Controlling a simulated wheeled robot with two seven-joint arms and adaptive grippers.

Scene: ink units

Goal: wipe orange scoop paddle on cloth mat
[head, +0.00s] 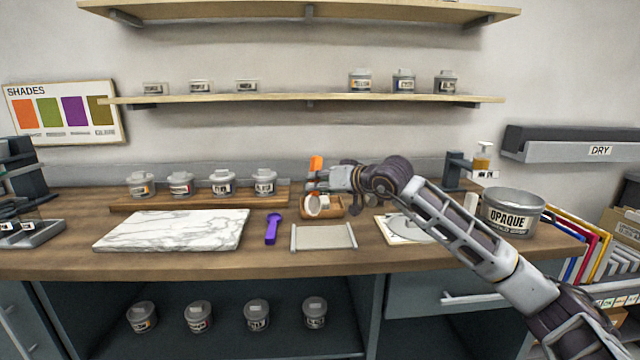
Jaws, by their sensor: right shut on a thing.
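The orange scoop paddle (316,162) is held up in my right gripper (320,181), its orange part showing above the fingers. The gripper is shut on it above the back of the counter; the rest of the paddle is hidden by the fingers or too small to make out. The pale grey cloth mat (323,237) lies flat on the counter, with a bar along each side. It is in front of and below the gripper, apart from the paddle. My left gripper is not in view.
A wooden box (335,210) with white round items sits just below the gripper. A purple scoop (272,228) lies left of the mat, beside a marble slab (172,230). Jars stand on a wooden riser (200,198). An OPAQUE tin (511,212) stands right.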

